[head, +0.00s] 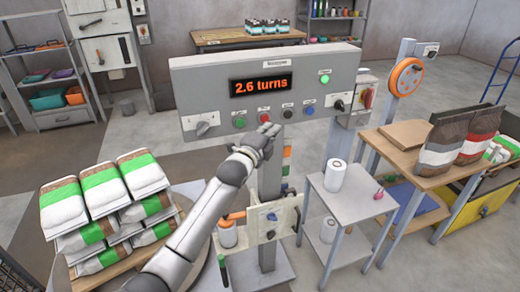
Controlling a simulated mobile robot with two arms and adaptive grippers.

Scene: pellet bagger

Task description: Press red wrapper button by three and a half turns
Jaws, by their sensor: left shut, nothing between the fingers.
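The red button (264,117) is in the row of round buttons on the grey control panel (200,95). The panel's display (260,86) reads "2.6 turns" in orange. My left gripper (266,129) is shut and empty, with its fingertips just below the red button in the picture. I cannot tell whether they touch the panel. The red button still shows above the fingers. My right gripper is out of view.
Green (239,122), black (287,114) and blue (309,110) buttons flank the red one. A grey knob (203,128) sits left, a black knob (340,105) right. Stacked bags (100,190) stand at left; a small grey table (350,205) stands right of the panel post.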

